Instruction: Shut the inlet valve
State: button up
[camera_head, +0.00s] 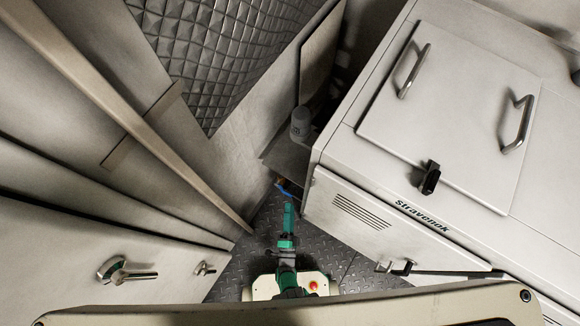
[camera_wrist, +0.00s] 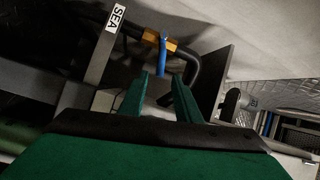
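The inlet valve shows in the wrist view as a brass body (camera_wrist: 152,37) on a black pipe (camera_wrist: 194,66), with a blue lever (camera_wrist: 163,50). The lever points down in that picture, across the line of the brass body. My gripper (camera_wrist: 161,77) has its two green fingers apart, with the lever's lower end between the fingertips in the picture. I see no clear contact, and the exact depth is hard to tell. In the head view, my green gripper (camera_head: 288,210) reaches toward the small blue lever (camera_head: 284,188) low in the corner.
A dark plate (camera_wrist: 222,82) stands to the right of the pipe. In the head view, the white Stravenok chiller (camera_head: 345,212) is close on the right, and wall panels (camera_head: 75,245) are on the left.

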jog(key=shift+s+a+f, duration=0.1)
jog(key=shift+s+a, duration=0.05)
jog(key=shift+s, duration=0.9)
jog(key=shift+s+a+f, duration=0.1)
jog(key=shift+s+a, duration=0.05)
jog(key=shift+s, duration=0.85)
jog(key=shift+c, duration=0.6)
